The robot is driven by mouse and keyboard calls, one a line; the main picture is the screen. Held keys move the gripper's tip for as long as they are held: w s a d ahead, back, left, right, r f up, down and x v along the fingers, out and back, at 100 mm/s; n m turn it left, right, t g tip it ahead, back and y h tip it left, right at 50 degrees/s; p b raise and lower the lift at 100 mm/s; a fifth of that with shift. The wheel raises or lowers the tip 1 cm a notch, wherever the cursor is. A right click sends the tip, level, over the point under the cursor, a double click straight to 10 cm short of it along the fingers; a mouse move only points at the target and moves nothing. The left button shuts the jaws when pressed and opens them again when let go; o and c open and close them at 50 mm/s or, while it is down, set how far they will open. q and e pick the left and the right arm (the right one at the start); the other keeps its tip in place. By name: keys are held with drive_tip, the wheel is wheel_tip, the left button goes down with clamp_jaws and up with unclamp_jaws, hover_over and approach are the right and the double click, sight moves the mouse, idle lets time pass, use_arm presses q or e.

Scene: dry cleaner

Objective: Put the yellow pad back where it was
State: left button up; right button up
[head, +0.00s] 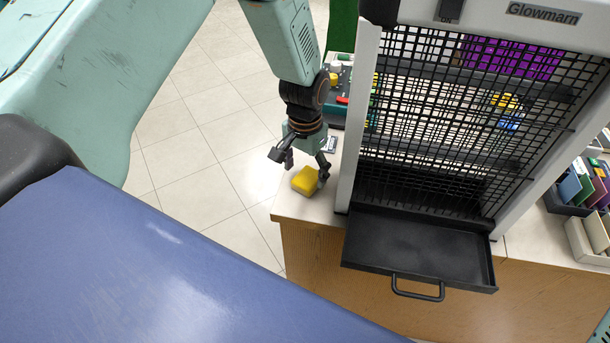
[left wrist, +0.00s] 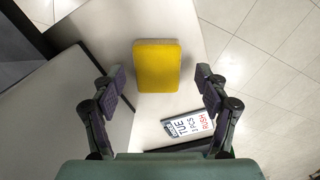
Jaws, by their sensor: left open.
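The yellow pad (head: 306,181) lies on the left end of the counter (head: 290,208) in the head view, close to the counter's edge. In the left wrist view the pad (left wrist: 157,66) lies flat on the pale surface, ahead of and between the fingers. My left gripper (head: 300,165) is open above and around the pad in the head view; in the left wrist view its fingers (left wrist: 161,88) stand apart with clear gaps to the pad on both sides. My right gripper is not in view.
A heater (head: 425,130) marked Glowmarn, with a black grille and pulled-out tray (head: 420,250), stands right of the pad. A card (left wrist: 188,124) reading RUSH and TUE lies near the pad. Folders in trays (head: 575,190) are at far right.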

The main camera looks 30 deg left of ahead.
sight(305, 179)
use_arm(q)
wheel_tip(305, 179, up, 10)
drive_tip(key=shift+s+d+p, duration=0.15)
drive_tip(key=shift+p, duration=0.25)
drive_tip(key=shift+f, duration=0.2)
